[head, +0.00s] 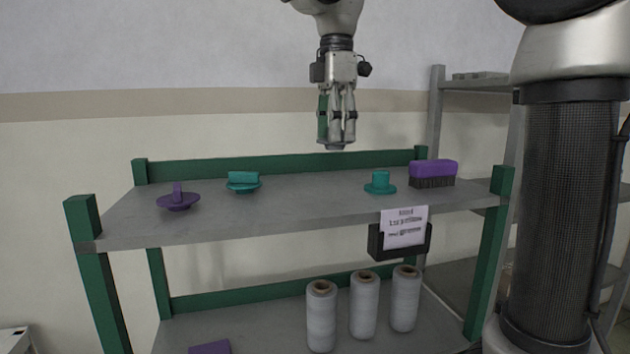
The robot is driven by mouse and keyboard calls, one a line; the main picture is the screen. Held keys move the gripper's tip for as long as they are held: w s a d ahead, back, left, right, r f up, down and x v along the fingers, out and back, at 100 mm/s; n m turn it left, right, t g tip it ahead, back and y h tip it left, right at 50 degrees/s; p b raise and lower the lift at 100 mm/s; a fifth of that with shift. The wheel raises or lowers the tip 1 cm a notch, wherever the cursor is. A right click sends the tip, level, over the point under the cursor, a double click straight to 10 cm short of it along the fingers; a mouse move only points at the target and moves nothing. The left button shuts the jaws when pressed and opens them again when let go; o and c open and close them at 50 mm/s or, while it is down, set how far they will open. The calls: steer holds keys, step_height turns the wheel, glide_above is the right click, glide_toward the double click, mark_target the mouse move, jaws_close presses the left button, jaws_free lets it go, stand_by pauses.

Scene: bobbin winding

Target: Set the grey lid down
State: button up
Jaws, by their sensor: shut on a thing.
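My gripper (337,138) hangs above the back part of the upper shelf, its fingers pointing down. It is shut on a small grey piece at the fingertips, which looks like the grey lid (336,147). The fingers hide most of it, so its full shape does not show. The lid is in the air, clear of the grey upper shelf board (300,208). A green strip shows along the left finger; I cannot tell what it belongs to.
On the upper shelf stand a purple lid (178,203), a teal lid (243,185), another teal lid (380,186) and a purple brush (433,170). The shelf's middle is bare. A card (404,228) hangs at the front edge. Three spools (364,305) stand below.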

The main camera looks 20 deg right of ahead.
step_height(320, 180, down, 9)
steer(key=shift+r, duration=0.1)
stand_by(0.4)
steer(key=o, duration=0.9)
steer(key=shift+c, duration=0.2)
step_height(320, 180, up, 11)
steer(key=shift+r, duration=0.55)
steer(key=shift+s, duration=0.1)
